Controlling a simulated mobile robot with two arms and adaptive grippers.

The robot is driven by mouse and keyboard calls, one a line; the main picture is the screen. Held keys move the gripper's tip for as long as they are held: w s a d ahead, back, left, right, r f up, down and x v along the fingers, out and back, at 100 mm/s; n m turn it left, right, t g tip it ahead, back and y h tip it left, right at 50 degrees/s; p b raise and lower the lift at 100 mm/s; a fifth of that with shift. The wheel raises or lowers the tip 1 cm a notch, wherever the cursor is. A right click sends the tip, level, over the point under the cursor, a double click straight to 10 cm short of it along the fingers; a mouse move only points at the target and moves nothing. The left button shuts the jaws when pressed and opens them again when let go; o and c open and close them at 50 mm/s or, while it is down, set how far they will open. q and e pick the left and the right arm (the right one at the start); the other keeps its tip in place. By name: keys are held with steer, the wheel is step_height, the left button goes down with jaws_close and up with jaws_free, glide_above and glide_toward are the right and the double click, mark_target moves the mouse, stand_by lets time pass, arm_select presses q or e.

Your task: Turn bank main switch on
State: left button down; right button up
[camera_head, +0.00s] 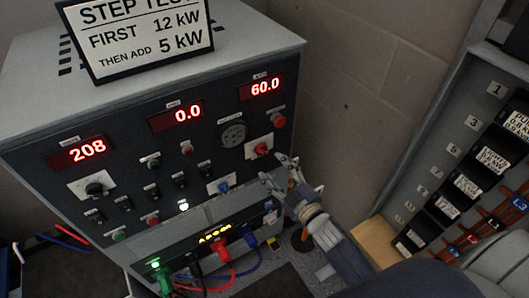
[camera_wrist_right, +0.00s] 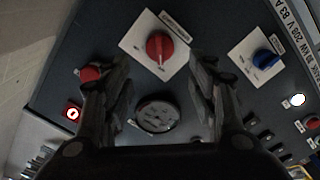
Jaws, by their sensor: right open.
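The load bank (camera_head: 60,130) is a grey cabinet with a dark sloping panel. A red rotary knob (camera_head: 261,149) sits on a white plate at the panel's right side. In the right wrist view this red knob (camera_wrist_right: 160,47) is ahead, between the fingers' lines, with a small label I cannot read. My right gripper (camera_head: 277,168) is open and empty in front of the panel, just below and right of the knob. In the wrist view its fingertips (camera_wrist_right: 160,72) stand either side, with no clear contact. My left gripper is not in view.
A blue knob (camera_head: 223,187) on a white plate is lower left of the red one. Red displays read 208, 0.0 and 60.0 (camera_head: 262,88). Coloured cable plugs (camera_head: 215,247) stick out below. A sign (camera_head: 140,35) stands on top. A breaker rack (camera_head: 480,165) stands at right.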

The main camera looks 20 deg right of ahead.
mark_target(263, 153)
steer(key=w, duration=0.4)
steer(key=w+a+p, duration=0.1)
steer(key=w, duration=0.2)
steer(key=c, duration=1)
